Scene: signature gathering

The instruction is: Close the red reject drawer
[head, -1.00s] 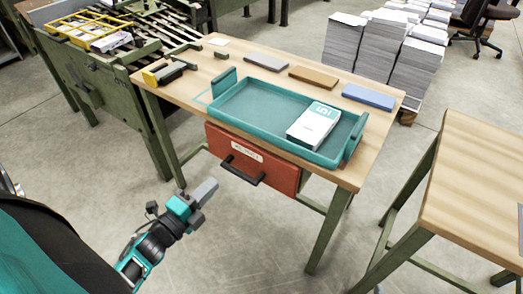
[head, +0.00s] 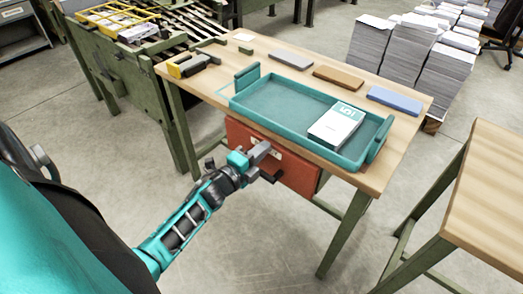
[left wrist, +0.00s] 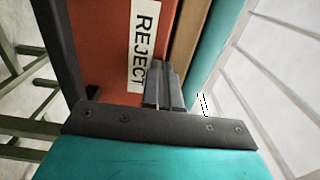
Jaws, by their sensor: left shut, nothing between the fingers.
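The red drawer (head: 300,178) hangs under the front edge of the wooden table. It has a black bar handle (head: 268,179) and a white label, which reads REJECT (left wrist: 143,40) in the left wrist view. How far the drawer stands out is hard to tell. My left gripper (head: 261,151) is shut and empty, in front of the drawer's face, by the label and above the handle. In the left wrist view its fingertips (left wrist: 163,72) overlap the label's end; contact is not clear. My right gripper is not in view.
Green table legs (head: 343,235) flank the drawer. Another table (head: 490,190) stands at the right. The floor in front is clear.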

